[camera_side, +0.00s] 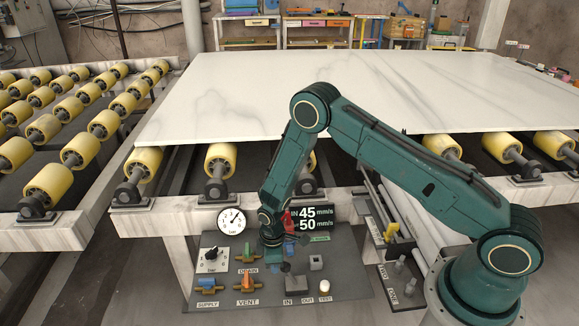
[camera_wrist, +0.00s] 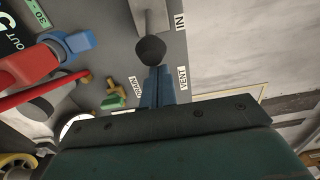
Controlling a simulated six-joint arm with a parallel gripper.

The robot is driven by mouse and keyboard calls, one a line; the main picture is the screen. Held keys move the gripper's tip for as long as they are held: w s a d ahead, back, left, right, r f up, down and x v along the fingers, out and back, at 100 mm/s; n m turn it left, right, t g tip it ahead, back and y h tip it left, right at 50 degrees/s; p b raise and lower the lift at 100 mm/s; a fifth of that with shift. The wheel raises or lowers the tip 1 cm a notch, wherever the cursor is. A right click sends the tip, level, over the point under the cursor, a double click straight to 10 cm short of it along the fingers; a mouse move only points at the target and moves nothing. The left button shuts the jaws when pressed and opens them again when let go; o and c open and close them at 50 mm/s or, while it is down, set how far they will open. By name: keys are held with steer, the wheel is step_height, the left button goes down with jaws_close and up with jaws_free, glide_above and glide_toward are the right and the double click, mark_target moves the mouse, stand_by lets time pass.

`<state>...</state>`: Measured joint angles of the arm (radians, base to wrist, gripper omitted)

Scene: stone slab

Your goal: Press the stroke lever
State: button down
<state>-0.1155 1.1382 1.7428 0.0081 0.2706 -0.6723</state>
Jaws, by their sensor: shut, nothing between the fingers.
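A lever with a dark ball knob (camera_wrist: 150,51) rises from a grey block beside the IN label in the wrist view. In the side view, its grey base (camera_side: 298,285) sits on the control panel above the IN and OUT labels. No label reading "stroke" is legible. My gripper (camera_side: 273,257) points down over the panel, left of that base. In the wrist view my gripper (camera_wrist: 157,72) is shut and empty, its blue-grey fingertips right by the knob. Whether they touch it I cannot tell.
The panel (camera_side: 220,262) also carries an orange vent valve (camera_side: 246,282), a blue supply valve (camera_side: 207,285) and a white knob (camera_side: 325,287). A red handle (camera_wrist: 28,62) is near my gripper. A dial gauge (camera_side: 232,219) and a display (camera_side: 314,218) stand behind. A stone slab (camera_side: 230,95) lies beyond.

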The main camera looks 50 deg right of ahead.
mark_target(289, 264)
steer(key=shift+d, duration=0.1)
stand_by(0.4)
steer(key=shift+s+d+r+t+y, duration=0.5)
steer(key=shift+s+d+t+y, duration=0.25)
steer(key=shift+s+t+y, duration=0.05)
steer(key=shift+s+d+r+t+y, duration=0.15)
steer(key=shift+s+d+t+y, duration=0.25)
steer(key=shift+s+d, duration=0.1)
steer(key=shift+s+d+r+t+y, duration=0.15)
steer(key=shift+s+d+t+y, duration=0.25)
steer(key=shift+s+d, duration=0.05)
steer(key=shift+s+d+f, duration=0.2)
steer(key=shift+s+d, duration=1.3)
steer(key=shift+s, duration=0.2)
steer(key=w+a, duration=0.1)
steer(key=w+a+r, duration=0.1)
steer(key=w+a, duration=0.1)
steer(key=shift+w+a+r, duration=0.15)
steer(key=shift+w+r, duration=0.1)
steer(key=shift+r, duration=0.15)
steer(key=s+d+r, duration=0.4)
steer(key=r, duration=0.3)
steer(key=shift+s+d+r, duration=0.25)
steer(key=shift+d+r, duration=0.1)
